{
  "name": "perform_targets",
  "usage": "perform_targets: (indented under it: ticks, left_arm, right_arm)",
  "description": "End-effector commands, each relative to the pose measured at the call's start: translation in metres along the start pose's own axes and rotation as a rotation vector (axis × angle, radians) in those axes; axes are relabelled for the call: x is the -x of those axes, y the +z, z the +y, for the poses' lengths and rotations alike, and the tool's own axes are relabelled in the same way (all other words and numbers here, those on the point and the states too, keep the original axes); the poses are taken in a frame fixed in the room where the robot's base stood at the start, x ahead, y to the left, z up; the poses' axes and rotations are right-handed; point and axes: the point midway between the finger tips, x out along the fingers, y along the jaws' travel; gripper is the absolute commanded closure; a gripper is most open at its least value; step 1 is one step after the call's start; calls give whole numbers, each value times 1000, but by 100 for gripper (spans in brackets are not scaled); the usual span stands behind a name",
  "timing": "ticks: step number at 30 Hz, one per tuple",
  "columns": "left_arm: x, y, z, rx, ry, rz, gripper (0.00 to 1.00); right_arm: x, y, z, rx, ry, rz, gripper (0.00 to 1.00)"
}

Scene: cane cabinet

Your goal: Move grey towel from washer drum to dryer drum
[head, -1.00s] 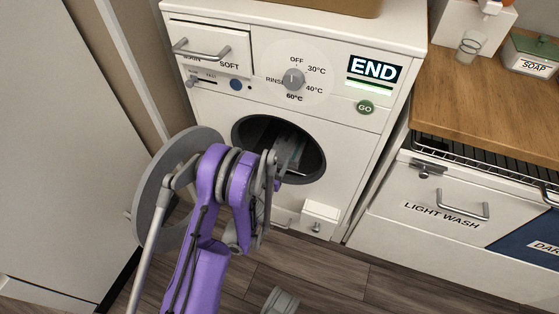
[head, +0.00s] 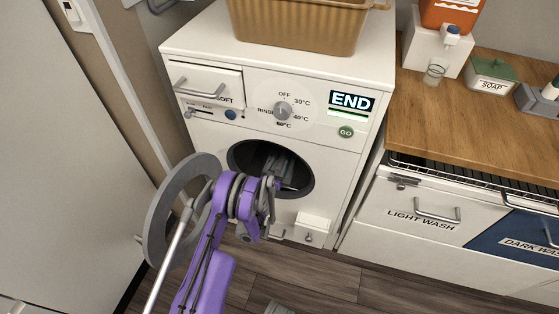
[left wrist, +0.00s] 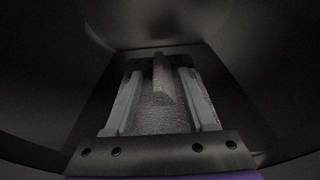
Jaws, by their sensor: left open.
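The white washer (head: 335,150) stands with its round door (head: 165,215) swung open to the left and END on its display. My left arm reaches through the round opening, so my left gripper (head: 284,168) is inside the dark drum (head: 250,153). In the left wrist view the two fingers of this gripper (left wrist: 160,78) are apart. The grey towel (left wrist: 162,117), a rough grey surface with a raised fold, lies between and beyond them; contact cannot be told. The towel cannot be made out in the head view. I cannot identify a dryer drum. My right gripper is not in view.
A tan basket (head: 295,28) stands on the washer. To the right are a wooden counter (head: 455,120), a soap box (head: 492,75), a glass (head: 433,73) and a LIGHT WASH bin (head: 420,205). A pale panel (head: 50,150) is close on the left. Wooden floor (head: 325,275) lies in front.

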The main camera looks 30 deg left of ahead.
Motion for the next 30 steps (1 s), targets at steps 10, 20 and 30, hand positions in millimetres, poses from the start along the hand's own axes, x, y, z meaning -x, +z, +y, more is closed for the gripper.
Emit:
perform_targets:
  ticks: [10, 20, 30]
  left_arm:
    - [-20, 0, 0, 0, 0, 0, 45]
    - [-19, 0, 0, 0, 0, 0, 72]
    - [-19, 0, 0, 0, 0, 0, 100]
  right_arm:
    - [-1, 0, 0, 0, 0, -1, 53]
    - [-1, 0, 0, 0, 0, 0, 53]
    - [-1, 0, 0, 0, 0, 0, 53]
